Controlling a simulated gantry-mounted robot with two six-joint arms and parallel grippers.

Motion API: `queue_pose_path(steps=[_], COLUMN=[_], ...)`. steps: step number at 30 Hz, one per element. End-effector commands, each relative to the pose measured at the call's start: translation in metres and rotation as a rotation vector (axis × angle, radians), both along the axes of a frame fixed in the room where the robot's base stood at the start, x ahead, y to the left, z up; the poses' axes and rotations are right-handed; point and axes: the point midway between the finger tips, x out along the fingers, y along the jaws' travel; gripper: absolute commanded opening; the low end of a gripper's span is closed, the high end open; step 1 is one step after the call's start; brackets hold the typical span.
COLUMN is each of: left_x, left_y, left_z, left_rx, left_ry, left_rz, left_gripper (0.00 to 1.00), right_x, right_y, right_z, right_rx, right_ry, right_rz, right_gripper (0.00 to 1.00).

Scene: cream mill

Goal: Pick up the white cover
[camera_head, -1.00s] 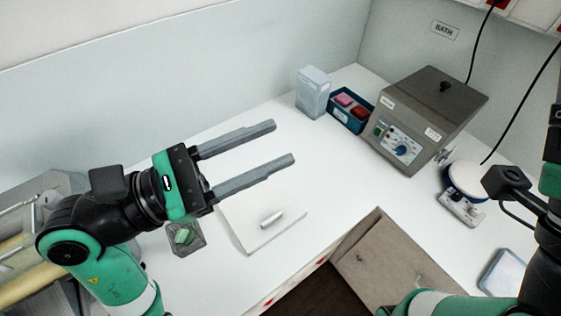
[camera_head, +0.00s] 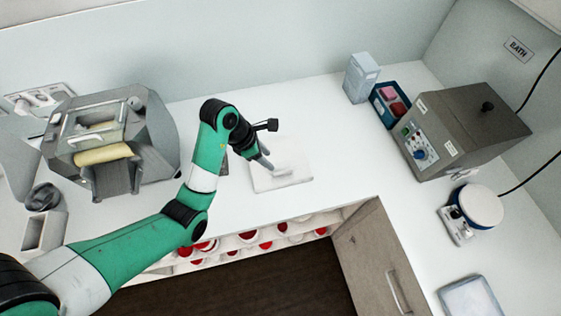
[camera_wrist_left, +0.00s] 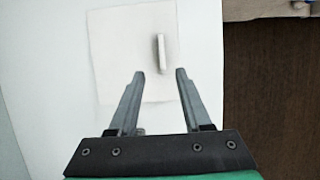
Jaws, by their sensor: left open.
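The white cover (camera_head: 296,179) is a flat, square plate lying on the white counter, with a short bar handle standing on top. In the left wrist view the cover (camera_wrist_left: 112,60) lies beyond the fingers, and its handle (camera_wrist_left: 162,52) is upright in the picture. My left gripper (camera_head: 268,165) is over the cover's left part in the head view. In the left wrist view the left gripper (camera_wrist_left: 159,73) is open, with the handle just beyond and between its fingertips. Nothing is held. My right gripper is out of view.
A grey roller machine (camera_head: 110,145) stands at left. A pale box (camera_head: 361,78), a blue tray (camera_head: 389,104) with pink and red blocks, a grey bath unit (camera_head: 458,130) and a round-topped device (camera_head: 481,206) stand at right. The counter's front edge lies close to the cover.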

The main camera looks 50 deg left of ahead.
Motion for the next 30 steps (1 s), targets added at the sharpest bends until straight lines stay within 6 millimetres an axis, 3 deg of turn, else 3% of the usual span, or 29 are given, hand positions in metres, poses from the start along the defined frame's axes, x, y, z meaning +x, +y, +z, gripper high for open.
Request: queue_pose_path(steps=[1, 6, 14, 21, 30], left_x=[0.004, 0.014, 0.019, 0.031, 0.035], left_y=[-0.003, -0.008, -0.011, -0.021, -0.022], left_z=[-0.018, -0.041, -0.052, -0.089, -0.093], left_rx=[-0.001, -0.001, -0.001, 0.0, 0.0], left_ry=[0.001, 0.002, -0.001, 0.0, -0.002], left_rz=[-0.003, -0.002, -0.002, -0.001, -0.001], left_gripper=[0.49, 0.49, 0.49, 0.49, 0.49], right_x=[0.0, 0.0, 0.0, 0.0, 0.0], right_y=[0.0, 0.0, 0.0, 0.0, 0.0], right_z=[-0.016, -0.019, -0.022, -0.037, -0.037], right_rx=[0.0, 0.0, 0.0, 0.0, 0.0], right_ry=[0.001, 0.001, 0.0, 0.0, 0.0], right_rz=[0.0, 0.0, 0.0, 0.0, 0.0], right_gripper=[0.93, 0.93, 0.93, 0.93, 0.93])
